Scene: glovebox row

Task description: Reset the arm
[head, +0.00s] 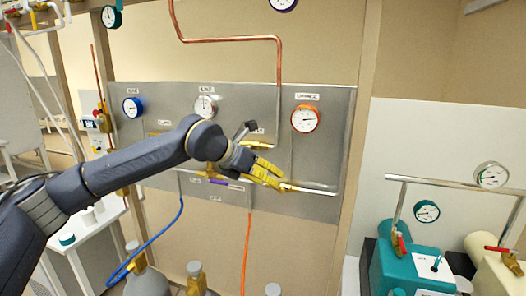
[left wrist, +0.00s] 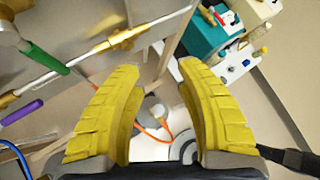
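My left arm reaches in from the left in the head view, across the front of the grey gauge panel (head: 325,150). My left gripper (head: 276,164) has yellow ridged fingers that point right, in front of the panel's lower pipework. In the left wrist view the gripper (left wrist: 160,68) shows its two yellow fingers spread apart with nothing between them. A brass fitting on a steel pipe (left wrist: 124,38) lies beyond the fingers, and whether anything touches it cannot be told. My right gripper shows in neither view.
Blue, white and orange-rimmed gauges (head: 305,119) sit on the panel. A purple handle (left wrist: 20,112) and green handle (left wrist: 45,58) are near the fingers in the wrist view. A blue hose (head: 157,238) and an orange hose (head: 246,253) hang below. Teal equipment (head: 405,268) stands lower right.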

